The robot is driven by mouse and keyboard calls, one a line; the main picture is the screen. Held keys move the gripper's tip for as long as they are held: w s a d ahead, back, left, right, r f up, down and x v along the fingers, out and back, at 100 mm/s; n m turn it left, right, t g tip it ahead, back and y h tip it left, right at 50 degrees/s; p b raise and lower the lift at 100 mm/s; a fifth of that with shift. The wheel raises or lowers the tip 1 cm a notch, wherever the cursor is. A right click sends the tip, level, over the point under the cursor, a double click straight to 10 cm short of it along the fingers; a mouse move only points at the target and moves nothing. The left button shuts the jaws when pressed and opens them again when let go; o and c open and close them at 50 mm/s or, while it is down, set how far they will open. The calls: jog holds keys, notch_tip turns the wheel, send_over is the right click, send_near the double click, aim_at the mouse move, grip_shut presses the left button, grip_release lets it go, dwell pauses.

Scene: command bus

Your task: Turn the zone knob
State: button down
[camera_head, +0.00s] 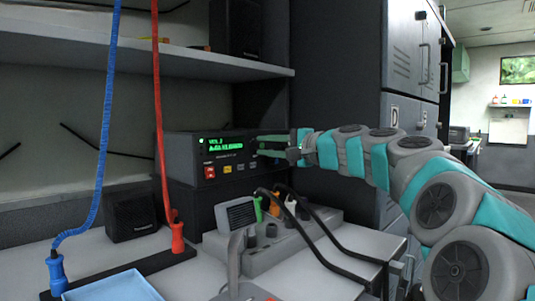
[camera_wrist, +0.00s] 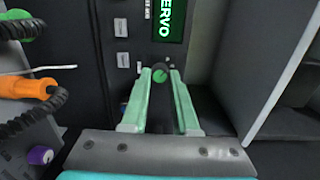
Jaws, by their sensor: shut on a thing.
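A dark control unit (camera_head: 205,158) with a lit green display (camera_head: 224,145) sits on a raised block on the bench in the head view. The unit has a red button (camera_head: 209,172) and several small buttons. My gripper (camera_head: 262,147) reaches in from the right to the right end of its front panel. In the wrist view, the two green fingers of my gripper (camera_wrist: 160,80) stand on either side of a small dark knob (camera_wrist: 160,70) with a green centre. The fingertips are closed on it. In the head view, the knob is hidden behind the fingers.
A grey power strip (camera_head: 275,243) with black cables lies in front of the unit. An orange plug (camera_wrist: 48,93) and a purple knob (camera_wrist: 40,155) show at the wrist view's left. Blue (camera_head: 100,130) and red (camera_head: 160,110) cords hang at left. A grey locker (camera_head: 405,60) stands right.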

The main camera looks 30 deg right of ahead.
jog(key=shift+f+n+b, duration=0.1)
jog(key=shift+n+b, duration=0.25)
jog(key=shift+n, duration=0.35)
jog(key=c, duration=0.7)
grip_release()
jog(key=shift+s, duration=0.1)
jog(key=v, duration=0.7)
jog(key=shift+s+d, duration=0.1)
jog(key=shift+s, duration=0.2)
